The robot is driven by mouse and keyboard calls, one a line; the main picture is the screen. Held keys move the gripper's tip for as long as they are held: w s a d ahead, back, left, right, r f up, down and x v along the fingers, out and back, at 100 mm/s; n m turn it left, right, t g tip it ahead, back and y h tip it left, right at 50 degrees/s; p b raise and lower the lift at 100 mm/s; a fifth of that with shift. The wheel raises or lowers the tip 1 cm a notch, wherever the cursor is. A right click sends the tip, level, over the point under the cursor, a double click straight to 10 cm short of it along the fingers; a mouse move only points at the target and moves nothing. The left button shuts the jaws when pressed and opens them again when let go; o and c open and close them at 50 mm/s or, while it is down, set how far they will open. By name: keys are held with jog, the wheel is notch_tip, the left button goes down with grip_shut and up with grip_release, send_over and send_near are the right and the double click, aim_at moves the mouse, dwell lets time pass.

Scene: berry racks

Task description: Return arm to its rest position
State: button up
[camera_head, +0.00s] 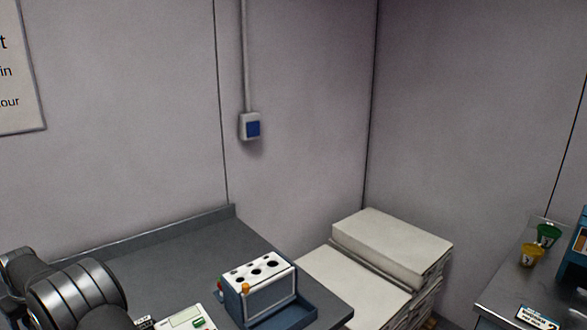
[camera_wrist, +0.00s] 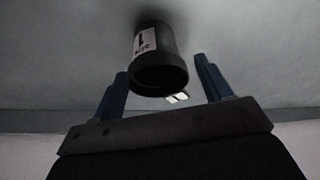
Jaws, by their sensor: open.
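My gripper (camera_wrist: 161,68) shows in the wrist view with its two blue fingers spread wide apart. It is open, and I see nothing clamped between the fingers. A dark cylinder with a white label (camera_wrist: 160,62) lies beyond the fingers, against a grey surface. It appears between them in the picture; I cannot tell how far off it is. In the head view, dark rounded links of my arm (camera_head: 75,295) show at the lower left. The gripper is out of that view.
A grey bench (camera_head: 150,262) carries a white-topped rack with holes (camera_head: 262,285) in a blue tray (camera_head: 290,316). Stacked pale slabs (camera_head: 385,245) stand beside it. Green (camera_head: 547,235) and yellow (camera_head: 531,255) cups stand at the right.

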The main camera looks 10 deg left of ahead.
jog(key=shift+f, duration=0.95)
jog(key=v, duration=1.1)
jog(key=x, duration=1.1)
jog(key=shift+f, duration=0.2)
notch_tip(320, 180, up, 5)
jog(key=shift+w+d+f, duration=0.1)
jog(key=shift+w, duration=0.05)
jog(key=w+d+r, duration=0.6)
jog(key=d+r, duration=0.1)
jog(key=d, duration=0.3)
jog(key=w+d+f+m+t+h, duration=0.15)
jog(key=w+d+m, duration=0.45)
jog(key=w+d, duration=1.65)
jog(key=w+d+f+m+t+h, duration=0.1)
jog(key=w+d+m, duration=0.1)
jog(key=d, duration=1.3)
jog(key=w+d+f+m, duration=0.1)
jog(key=w+d+m, duration=0.2)
jog(key=d, duration=1.3)
jog(key=shift+w+d+m+t+h, duration=0.15)
jog(key=shift+d+m+t+h, duration=0.2)
jog(key=shift+m, duration=0.35)
